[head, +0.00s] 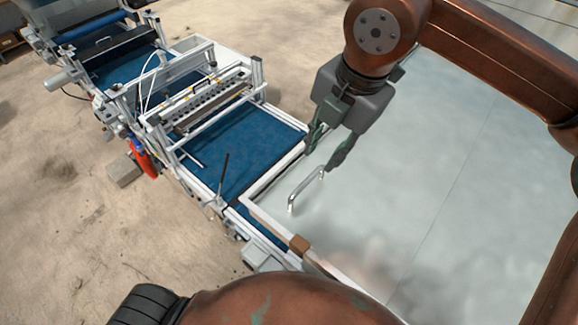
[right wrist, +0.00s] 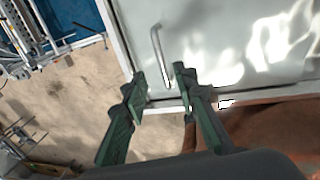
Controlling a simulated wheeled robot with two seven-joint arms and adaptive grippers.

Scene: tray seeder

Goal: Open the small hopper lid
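A pale grey lid (head: 400,170) with a smooth flat top fills the right of the head view. A silver bar handle (head: 305,188) stands near its left edge. The lid also shows in the right wrist view (right wrist: 230,45), with the handle (right wrist: 157,48) just ahead of the fingers. My right gripper (head: 321,158) has dark green fingers, spread apart and empty, close to the far end of the handle. In the right wrist view the gripper (right wrist: 161,78) shows a clear gap between its fingertips. Whether a finger touches the handle cannot be told. My left gripper is out of view.
A conveyor with a blue belt (head: 235,150) runs beside the lid, with a metal seeding frame (head: 205,103) across it. A dark lever (head: 224,172) stands up at the belt's near side. Sandy floor (head: 60,220) lies open at the left.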

